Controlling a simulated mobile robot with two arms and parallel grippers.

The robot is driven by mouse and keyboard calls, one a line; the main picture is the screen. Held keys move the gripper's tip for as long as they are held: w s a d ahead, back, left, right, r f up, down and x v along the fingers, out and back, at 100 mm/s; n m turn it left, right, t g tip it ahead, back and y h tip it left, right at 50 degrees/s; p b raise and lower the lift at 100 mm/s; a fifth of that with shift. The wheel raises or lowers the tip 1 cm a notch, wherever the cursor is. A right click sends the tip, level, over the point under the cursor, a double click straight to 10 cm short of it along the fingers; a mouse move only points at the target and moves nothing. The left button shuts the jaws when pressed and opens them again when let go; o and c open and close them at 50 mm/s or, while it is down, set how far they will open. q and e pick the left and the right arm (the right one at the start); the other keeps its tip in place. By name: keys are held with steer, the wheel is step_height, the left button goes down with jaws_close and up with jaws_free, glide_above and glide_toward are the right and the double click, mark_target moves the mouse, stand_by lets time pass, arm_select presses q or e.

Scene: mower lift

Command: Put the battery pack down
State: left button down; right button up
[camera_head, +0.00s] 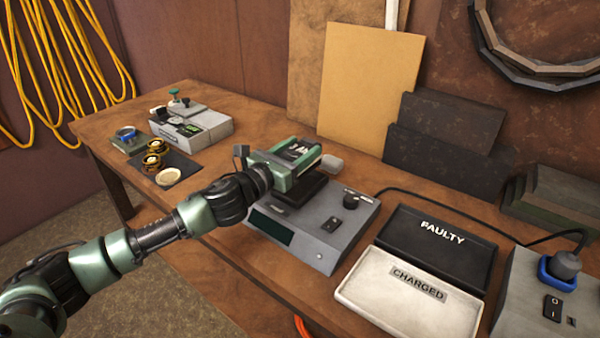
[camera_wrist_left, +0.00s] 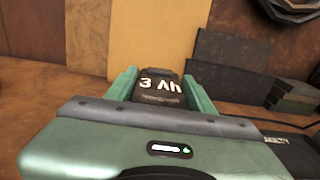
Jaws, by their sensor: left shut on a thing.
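The battery pack (camera_head: 297,150) is dark, with white lettering on top. In the left wrist view the pack (camera_wrist_left: 160,86) reads "3 Ah". My left gripper (camera_head: 292,160) is shut on it, one green finger on each side. The pack is right over the black raised block of a grey bench device (camera_head: 322,238). I cannot tell whether it touches the block. A black tray marked FAULTY (camera_head: 470,257) and a white tray marked CHARGED (camera_head: 375,309) lie to the right of the device. My right gripper is not in view.
A grey box with a blue-ringed plug (camera_head: 520,290) stands at the right, its black cable crossing behind the trays. Dark blocks (camera_head: 445,140) and a tan board (camera_head: 370,85) stand at the back. Another grey device (camera_head: 195,128) and small round parts are at the far left.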

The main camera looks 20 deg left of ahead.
arm_select(q)
steer(key=shift+f, duration=0.95)
steer(key=shift+f+b, duration=0.5)
steer(key=shift+f, duration=1.05)
steer(key=shift+f, duration=0.1)
steer(key=shift+f, duration=0.15)
steer(key=c, duration=0.6)
jaws_free()
